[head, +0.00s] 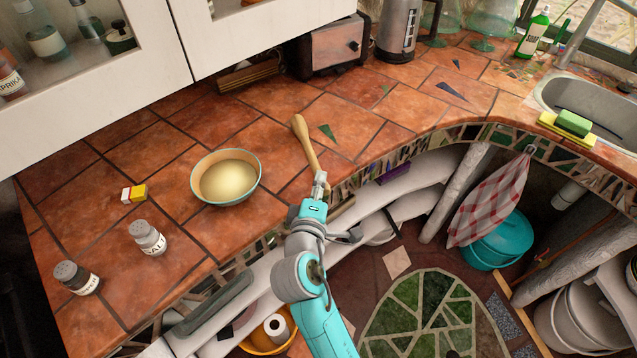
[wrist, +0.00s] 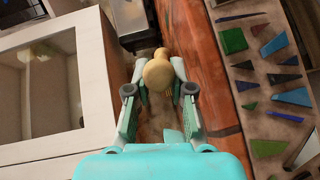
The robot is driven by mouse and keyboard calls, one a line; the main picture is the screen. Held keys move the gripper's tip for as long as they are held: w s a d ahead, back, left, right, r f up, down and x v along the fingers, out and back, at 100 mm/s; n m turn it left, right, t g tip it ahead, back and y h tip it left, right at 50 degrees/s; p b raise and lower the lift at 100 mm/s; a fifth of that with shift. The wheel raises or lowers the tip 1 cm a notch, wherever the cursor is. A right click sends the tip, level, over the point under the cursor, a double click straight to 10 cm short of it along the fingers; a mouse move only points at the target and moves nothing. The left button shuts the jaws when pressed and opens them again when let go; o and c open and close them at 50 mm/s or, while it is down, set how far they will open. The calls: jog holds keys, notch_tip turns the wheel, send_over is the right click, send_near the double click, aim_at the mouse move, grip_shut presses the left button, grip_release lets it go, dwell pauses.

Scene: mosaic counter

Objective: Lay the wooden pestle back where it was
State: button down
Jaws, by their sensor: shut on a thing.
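The wooden pestle (head: 306,142) is a long pale wooden tool with a thicker far end. In the head view it points away from me over the tiled counter, near the counter's front edge. My gripper (head: 319,184) is shut on its near end. In the wrist view the pestle's rounded end (wrist: 158,74) sits between the two fingers of my gripper (wrist: 160,98), and the rest of its length is mostly hidden behind that end. I cannot tell whether its far end touches the tiles.
A bowl (head: 228,178) with pale yellow contents stands left of the pestle. A toaster (head: 330,46) and kettle (head: 397,30) stand behind. Tiles right of the pestle are clear.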

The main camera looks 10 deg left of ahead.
jog(key=shift+f, duration=0.15)
jog(key=c, duration=0.9)
grip_release()
jog(key=shift+c, duration=0.2)
jog(key=shift+f, duration=0.1)
jog(key=s+r, duration=0.1)
jog(key=s, duration=1.1)
jog(key=shift+a+r, duration=0.15)
jog(key=shift+r, duration=0.25)
